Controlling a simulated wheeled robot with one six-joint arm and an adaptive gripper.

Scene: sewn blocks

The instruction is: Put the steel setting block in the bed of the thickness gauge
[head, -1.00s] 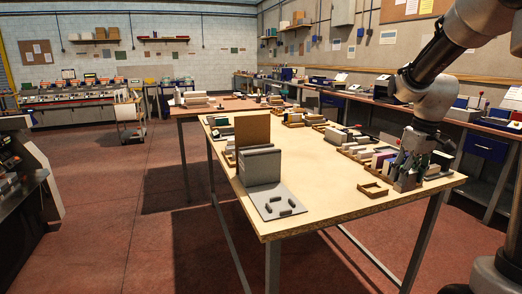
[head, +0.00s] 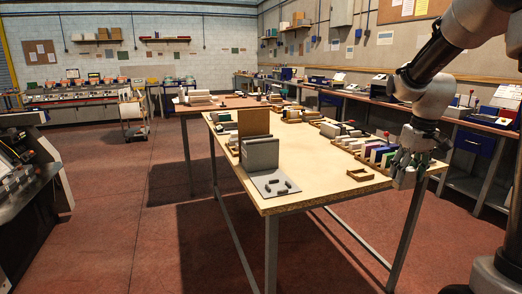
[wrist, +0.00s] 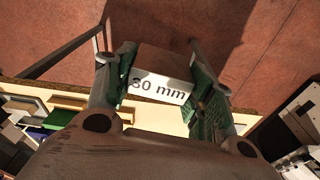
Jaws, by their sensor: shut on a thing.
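My gripper (wrist: 160,92) is shut on a block (wrist: 160,88) with a white face marked "30 mm" or "80 mm"; the finger hides part of the first digit. Its other side looks brownish in the shade. I cannot confirm that it is steel. In the head view my gripper (head: 408,163) is at the right end of the table, and the block is hard to make out there. A grey fixture (head: 261,154), perhaps the thickness gauge, stands at the table's near left corner. Its flat plate (head: 262,182) carries several small dark pieces.
A brown board (head: 253,122) stands behind the grey fixture. A small open wooden tray (head: 360,174) lies near the table's front right edge. Rows of blocks (head: 372,153) line the right side. The middle of the wooden table (head: 310,165) is clear.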

